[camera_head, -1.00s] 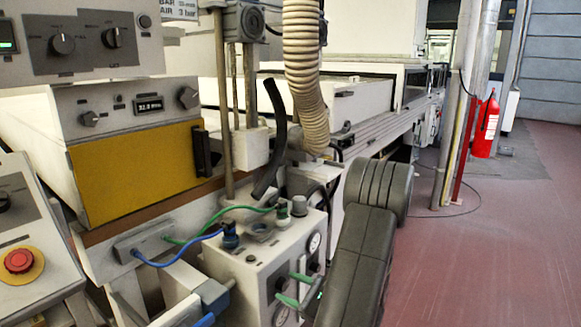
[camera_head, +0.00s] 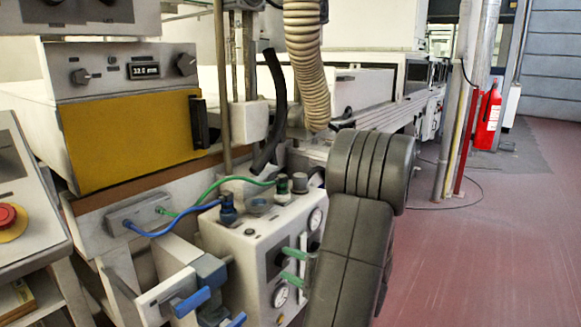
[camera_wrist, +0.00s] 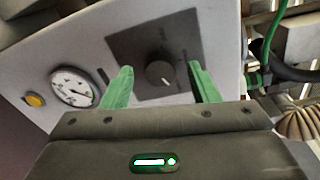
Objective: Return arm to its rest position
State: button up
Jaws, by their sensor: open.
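My gripper (camera_wrist: 157,82) shows in the wrist view with its two green fingers spread apart and nothing between them. Beyond the fingers is a grey panel with a round dark knob (camera_wrist: 160,73) on a dark square plate. A round dial gauge (camera_wrist: 74,86) is left of the fingers. In the head view my dark grey arm rises at the lower middle, and the green fingers (camera_head: 292,267) show beside it, in front of the white box with gauges (camera_head: 245,243). The rest of my gripper is hidden behind my arm there.
A blue-handled valve (camera_head: 190,300) stands left of the white box. Blue and green hoses (camera_head: 172,233) run to the box top. A ribbed hose (camera_head: 304,70) hangs above. A yellow-fronted unit (camera_head: 130,140) is at left.

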jog(key=n+b, duration=0.2)
jog(key=n, duration=0.4)
jog(key=shift+f+t, duration=0.1)
jog(key=shift+t, duration=0.2)
